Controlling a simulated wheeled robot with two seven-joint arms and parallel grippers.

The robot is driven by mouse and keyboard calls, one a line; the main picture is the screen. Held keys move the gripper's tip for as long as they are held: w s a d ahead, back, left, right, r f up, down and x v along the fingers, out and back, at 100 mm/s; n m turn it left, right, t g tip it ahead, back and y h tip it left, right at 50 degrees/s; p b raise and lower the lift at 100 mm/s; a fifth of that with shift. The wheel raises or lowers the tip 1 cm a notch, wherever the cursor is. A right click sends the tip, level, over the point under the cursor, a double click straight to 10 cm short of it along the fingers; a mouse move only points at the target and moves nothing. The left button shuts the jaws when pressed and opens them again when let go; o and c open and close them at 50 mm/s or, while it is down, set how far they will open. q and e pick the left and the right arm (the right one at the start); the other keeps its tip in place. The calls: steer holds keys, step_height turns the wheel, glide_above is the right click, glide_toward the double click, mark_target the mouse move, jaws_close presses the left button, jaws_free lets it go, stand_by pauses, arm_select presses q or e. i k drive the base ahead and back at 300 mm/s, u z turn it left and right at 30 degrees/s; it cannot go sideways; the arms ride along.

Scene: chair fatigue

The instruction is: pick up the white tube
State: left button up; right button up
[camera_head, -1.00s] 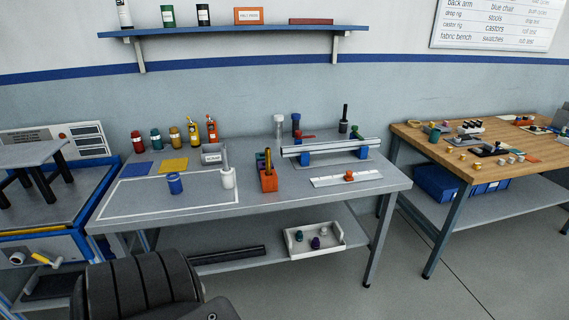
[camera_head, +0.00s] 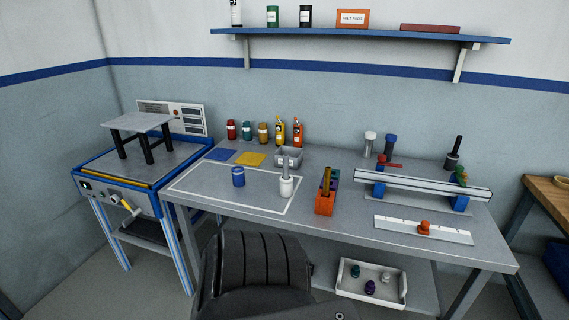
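A white cylinder (camera_head: 286,187) stands upright on the grey workbench, inside a white outlined rectangle, with a grey rod rising from its top. A pale, light-topped cylinder (camera_head: 370,145) stands at the back of the bench, beside a dark blue-topped one (camera_head: 390,148). I cannot tell for certain which of these is the white tube. A blue cylinder (camera_head: 238,177) stands left of the white one. Neither of my grippers is in view.
An orange block holder (camera_head: 325,202), a rail fixture (camera_head: 422,184) and several bottles (camera_head: 263,132) occupy the bench. A white tray (camera_head: 372,282) sits on the lower shelf. A blue-framed machine (camera_head: 150,165) stands left.

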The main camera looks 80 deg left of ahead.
mark_target(286, 186)
steer(key=u, duration=0.6)
steer(key=i, duration=0.65)
steer(key=u, duration=0.8)
